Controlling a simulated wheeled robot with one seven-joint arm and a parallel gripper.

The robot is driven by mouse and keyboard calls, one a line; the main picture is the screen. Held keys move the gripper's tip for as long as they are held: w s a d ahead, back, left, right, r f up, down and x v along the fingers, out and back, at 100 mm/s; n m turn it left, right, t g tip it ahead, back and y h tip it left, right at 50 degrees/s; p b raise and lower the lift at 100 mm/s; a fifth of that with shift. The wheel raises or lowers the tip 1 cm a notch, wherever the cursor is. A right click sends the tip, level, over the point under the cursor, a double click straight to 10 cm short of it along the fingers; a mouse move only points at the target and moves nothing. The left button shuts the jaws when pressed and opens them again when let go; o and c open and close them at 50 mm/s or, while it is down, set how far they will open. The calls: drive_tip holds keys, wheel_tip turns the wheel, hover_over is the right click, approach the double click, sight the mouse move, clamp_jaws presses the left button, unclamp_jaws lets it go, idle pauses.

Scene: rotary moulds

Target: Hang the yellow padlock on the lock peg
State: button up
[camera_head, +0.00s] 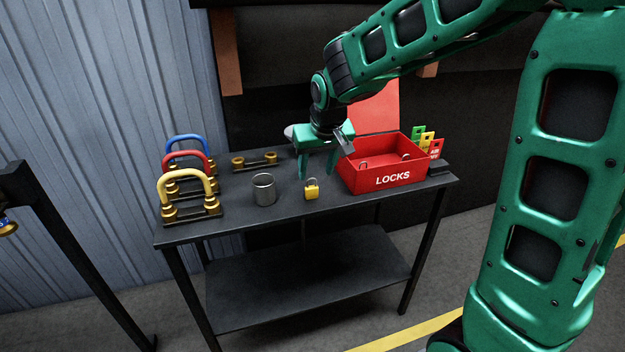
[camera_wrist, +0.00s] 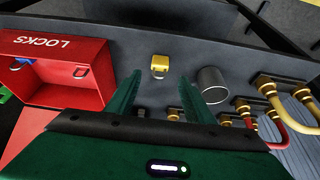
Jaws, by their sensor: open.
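The yellow padlock (camera_head: 311,190) stands on the dark table between a metal cup and the red box. It also shows in the wrist view (camera_wrist: 159,65), ahead of and between my fingers. My gripper (camera_head: 318,176) is open and empty, behind the padlock and apart from it; its two green fingers show in the wrist view (camera_wrist: 158,92). I cannot pick out the lock peg for certain in either view.
A metal cup (camera_head: 264,189) stands left of the padlock. The red LOCKS box (camera_head: 392,180) is at the right, with coloured tags (camera_head: 427,141) behind it. Blue, red and yellow handles (camera_head: 187,185) stand at the left on the table (camera_head: 290,216). The table's front strip is clear.

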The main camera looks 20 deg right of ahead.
drive_tip(key=shift+v, duration=1.25)
drive_tip(key=s+d+m+g, duration=0.2)
drive_tip(key=s+d+m, duration=0.1)
drive_tip(key=s+d, duration=1.2)
drive_tip(key=s+d+f+m+g, duration=0.1)
drive_tip(key=s, duration=0.8)
drive_tip(key=s+d+f+m+g, duration=0.1)
drive_tip(key=s+d+m, duration=0.1)
drive_tip(key=s, duration=0.7)
drive_tip(key=shift+s, duration=0.4)
drive_tip(key=shift+c, duration=0.6)
